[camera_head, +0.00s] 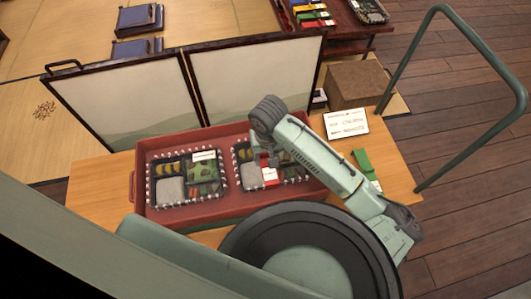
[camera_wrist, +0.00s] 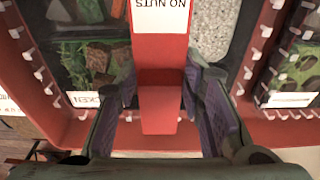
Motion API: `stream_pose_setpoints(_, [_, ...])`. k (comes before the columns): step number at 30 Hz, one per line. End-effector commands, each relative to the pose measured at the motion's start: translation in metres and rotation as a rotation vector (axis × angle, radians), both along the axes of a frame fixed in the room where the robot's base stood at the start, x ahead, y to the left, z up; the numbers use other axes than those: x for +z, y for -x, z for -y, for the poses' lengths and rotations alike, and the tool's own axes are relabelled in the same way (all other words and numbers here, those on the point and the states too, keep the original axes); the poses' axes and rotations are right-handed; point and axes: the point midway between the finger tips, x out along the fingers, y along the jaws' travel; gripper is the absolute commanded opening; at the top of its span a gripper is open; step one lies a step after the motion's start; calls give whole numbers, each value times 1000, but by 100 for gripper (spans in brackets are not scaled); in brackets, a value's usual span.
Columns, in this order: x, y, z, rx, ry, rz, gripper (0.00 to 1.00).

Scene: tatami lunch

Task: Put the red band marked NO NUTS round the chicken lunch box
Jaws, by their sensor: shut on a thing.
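The red band (camera_wrist: 160,55), with a white NO NUTS label, lies across the top of a lunch box (camera_wrist: 100,55) in the wrist view. Its raised red end piece (camera_wrist: 160,110) is between the fingers of my gripper (camera_wrist: 162,105), shut on it. In the head view, the band (camera_head: 269,175) shows on the right-hand lunch box (camera_head: 293,172), beneath my gripper (camera_head: 265,157). I cannot tell whether it passes under the box. A second lunch box (camera_head: 188,177) stands to the left.
Both boxes sit in a red tray (camera_head: 160,216) on a wooden table (camera_head: 95,190). A white card (camera_head: 346,122) and a green band (camera_head: 365,162) lie to the right. Folding screens (camera_head: 130,100) stand behind. A farther table holds several coloured bands (camera_head: 315,15) and another lunch box (camera_head: 369,10).

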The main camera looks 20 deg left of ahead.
Motion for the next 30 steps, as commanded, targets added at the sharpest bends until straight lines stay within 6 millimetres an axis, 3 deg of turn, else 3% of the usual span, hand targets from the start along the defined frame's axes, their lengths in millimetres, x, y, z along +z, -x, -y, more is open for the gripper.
stream_pose_setpoints(30, [-8, 0, 0, 0, 0, 0, 24])
